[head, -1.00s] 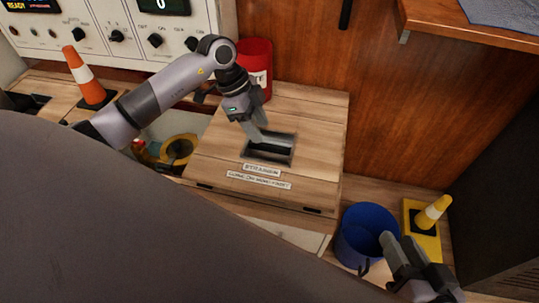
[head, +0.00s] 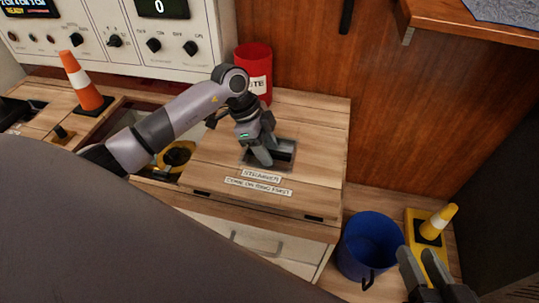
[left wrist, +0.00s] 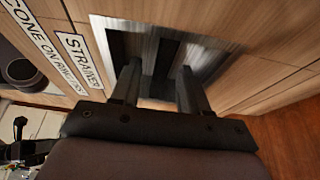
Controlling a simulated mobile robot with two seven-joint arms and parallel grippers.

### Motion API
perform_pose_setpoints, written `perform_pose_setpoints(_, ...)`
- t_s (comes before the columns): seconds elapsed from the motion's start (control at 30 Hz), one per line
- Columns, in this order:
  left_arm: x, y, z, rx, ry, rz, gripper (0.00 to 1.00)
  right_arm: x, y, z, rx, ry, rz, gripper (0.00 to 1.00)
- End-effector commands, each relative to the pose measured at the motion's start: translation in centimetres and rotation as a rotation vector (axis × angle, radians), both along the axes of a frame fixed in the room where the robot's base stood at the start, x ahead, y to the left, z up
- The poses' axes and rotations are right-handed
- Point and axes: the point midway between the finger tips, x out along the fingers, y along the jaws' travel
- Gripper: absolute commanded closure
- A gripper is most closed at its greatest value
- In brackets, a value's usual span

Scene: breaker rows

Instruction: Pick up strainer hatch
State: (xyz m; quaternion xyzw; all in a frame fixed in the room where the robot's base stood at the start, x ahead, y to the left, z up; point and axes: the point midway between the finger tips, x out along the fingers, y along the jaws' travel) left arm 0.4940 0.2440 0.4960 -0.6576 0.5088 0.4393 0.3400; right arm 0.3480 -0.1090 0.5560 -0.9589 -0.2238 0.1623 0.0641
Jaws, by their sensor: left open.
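The strainer hatch (head: 222,162) is a wooden panel with a label reading "STRAINER" and a second label about a cone on ring first. It lies flat on the wooden counter, with a recessed metal handle pocket (head: 285,150) near its middle. My left gripper (head: 265,160) reaches down into this pocket. In the left wrist view, its two fingers (left wrist: 157,88) are apart, at the metal recess with the dark grip bar between or behind them; contact is not clear. My right gripper (head: 420,270) is at the lower right, away from the hatch.
An orange cone (head: 82,80) stands on the counter at left, beside an opening with a yellow ring (head: 176,154). A red bin (head: 255,70) stands behind the hatch.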

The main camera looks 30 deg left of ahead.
Motion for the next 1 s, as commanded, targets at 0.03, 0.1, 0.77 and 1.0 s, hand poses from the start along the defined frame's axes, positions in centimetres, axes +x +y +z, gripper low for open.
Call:
perform_pose_setpoints(0.03, -0.02, 0.02, -0.01, 0.001, 0.002, 0.001, 0.55, -0.01, 0.01, 0.14, 0.0, 0.0, 0.0, 0.62)
perform_pose_setpoints(0.1, -0.02, 0.03, -0.09, 0.001, 0.002, 0.001, 0.55, -0.01, 0.01, 0.26, 0.0, 0.0, 0.0, 0.62)
perform_pose_setpoints(0.77, -0.02, 0.04, -0.43, 0.001, 0.0, 0.0, 0.98, -0.02, 0.02, 0.5, 0.0, 0.002, 0.0, 0.62)
perform_pose_setpoints(1.0, -0.02, 0.03, -0.41, 0.0, 0.0, 0.0, 1.0, -0.01, 0.01, 0.48, 0.0, 0.002, 0.0, 0.62)
